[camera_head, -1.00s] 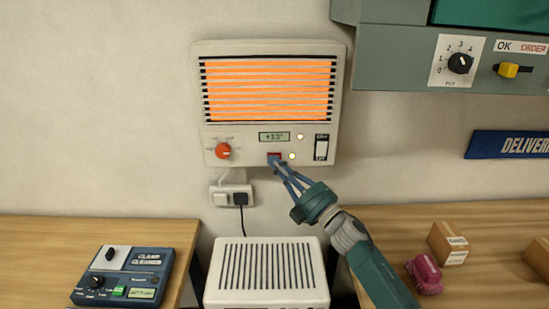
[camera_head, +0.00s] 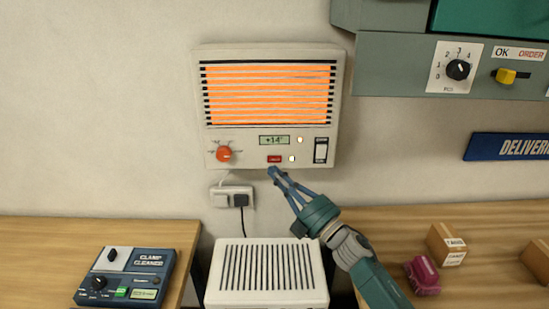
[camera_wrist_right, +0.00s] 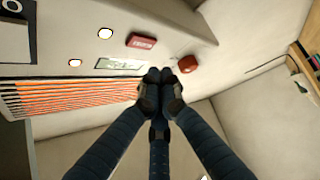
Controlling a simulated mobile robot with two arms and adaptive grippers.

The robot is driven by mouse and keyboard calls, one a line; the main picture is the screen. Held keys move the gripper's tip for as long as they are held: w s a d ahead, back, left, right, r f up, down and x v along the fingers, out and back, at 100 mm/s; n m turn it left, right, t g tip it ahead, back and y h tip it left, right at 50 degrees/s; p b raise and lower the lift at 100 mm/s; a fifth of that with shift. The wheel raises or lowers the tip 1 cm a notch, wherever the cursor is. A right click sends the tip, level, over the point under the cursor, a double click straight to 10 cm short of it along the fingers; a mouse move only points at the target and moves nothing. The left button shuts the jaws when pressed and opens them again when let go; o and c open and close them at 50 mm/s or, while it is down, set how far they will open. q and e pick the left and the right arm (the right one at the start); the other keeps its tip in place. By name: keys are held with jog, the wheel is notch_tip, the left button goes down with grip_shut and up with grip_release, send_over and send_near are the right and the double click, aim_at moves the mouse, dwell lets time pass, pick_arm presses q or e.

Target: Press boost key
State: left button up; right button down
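The boost key is the small red key (camera_head: 274,159) on the lower panel of a wall heater (camera_head: 197,110), below its display (camera_head: 274,140), which reads about +14°. It also shows as a red block in the right wrist view (camera_wrist_right: 141,41). A pale lamp (camera_head: 292,159) sits right beside the key. My right gripper (camera_head: 274,171) is shut and empty, with its fingertips together just below the key, apart from it in the picture. In the right wrist view its fingertips (camera_wrist_right: 160,76) meet in front of the panel. My left gripper is out of view.
The heater has a red-orange knob (camera_head: 224,154) and a rocker switch (camera_head: 321,151); its grille glows orange. A wall socket (camera_head: 221,198) and a white slatted box (camera_head: 267,274) are below. A clamp cleaner (camera_head: 125,275) stands left, cartons (camera_head: 447,245) right.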

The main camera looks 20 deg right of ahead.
jog(key=shift+s+a+p, duration=0.15)
jog(key=shift+s+a, duration=0.05)
jog(key=shift+s, duration=0.5)
jog(key=shift+s+a+p, duration=0.15)
jog(key=shift+s+a, duration=0.05)
jog(key=shift+s, duration=0.45)
